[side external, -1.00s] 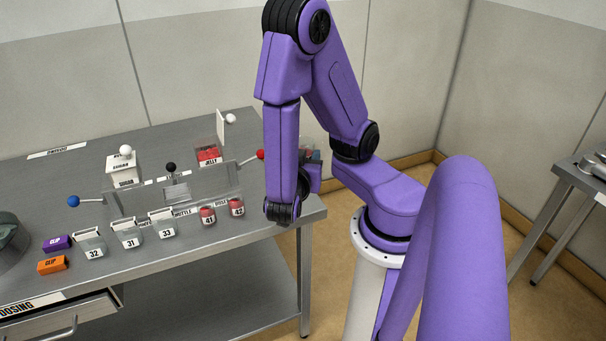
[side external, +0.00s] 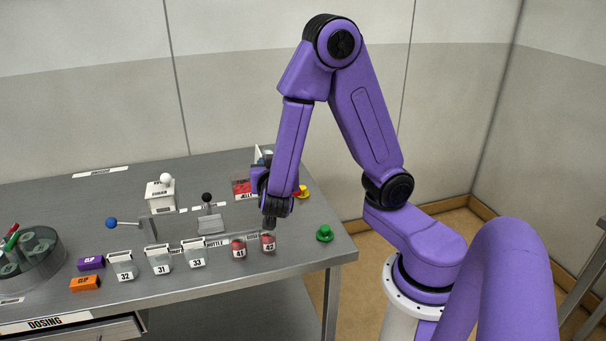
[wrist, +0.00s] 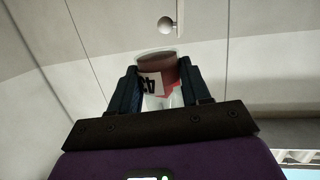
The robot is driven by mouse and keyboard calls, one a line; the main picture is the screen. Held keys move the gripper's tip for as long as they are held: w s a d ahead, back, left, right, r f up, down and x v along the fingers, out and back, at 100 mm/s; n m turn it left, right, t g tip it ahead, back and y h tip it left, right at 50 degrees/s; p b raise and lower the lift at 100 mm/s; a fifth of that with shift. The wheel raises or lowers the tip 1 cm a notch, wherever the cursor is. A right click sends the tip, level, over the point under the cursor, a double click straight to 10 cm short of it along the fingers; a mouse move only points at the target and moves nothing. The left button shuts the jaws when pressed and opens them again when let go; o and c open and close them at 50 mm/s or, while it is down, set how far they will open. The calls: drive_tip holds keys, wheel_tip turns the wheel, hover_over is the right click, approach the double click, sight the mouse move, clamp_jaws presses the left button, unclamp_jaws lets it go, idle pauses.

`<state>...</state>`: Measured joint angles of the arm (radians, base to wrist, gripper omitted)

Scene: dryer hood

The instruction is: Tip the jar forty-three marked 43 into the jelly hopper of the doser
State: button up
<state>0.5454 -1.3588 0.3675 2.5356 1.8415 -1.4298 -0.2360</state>
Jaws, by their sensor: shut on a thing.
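My gripper (side external: 260,180) is at the jelly hopper (side external: 241,189), by its right side in the side view. In the wrist view my gripper (wrist: 158,80) is shut on a clear jar (wrist: 176,100) with red contents and a white label. The label looks turned over and reads like 43. A white ball knob (wrist: 167,25) shows beyond the jar.
Jars 41 (side external: 239,249) and 42 (side external: 268,242) stand at the front right, beside bins 32, 31 and 33 (side external: 196,254). A green object (side external: 325,234) and a yellow one (side external: 303,190) lie right of the hopper.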

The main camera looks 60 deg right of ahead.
drive_tip(key=shift+w+d+n+t+y, duration=1.2)
drive_tip(key=shift+w+n+t+y, duration=1.75)
drive_tip(key=shift+w, duration=4)
drive_tip(key=shift+f, duration=2.3)
drive_tip(key=shift+a, duration=0.1)
drive_tip(key=m, duration=0.1)
drive_tip(key=m+y, duration=0.1)
drive_tip(key=a+m, duration=0.1)
drive_tip(key=shift+w+r+m+y, duration=0.2)
drive_tip(key=shift+r+m+y, duration=0.15)
drive_tip(key=shift+r, duration=0.05)
drive_tip(key=m, duration=0.1)
drive_tip(key=m+y, duration=0.1)
drive_tip(key=m, duration=0.1)
drive_tip(key=shift+w+a+t, duration=0.1)
drive_tip(key=shift+a+t, duration=0.1)
drive_tip(key=shift+t, duration=0.15)
drive_tip(key=shift+w, duration=0.1)
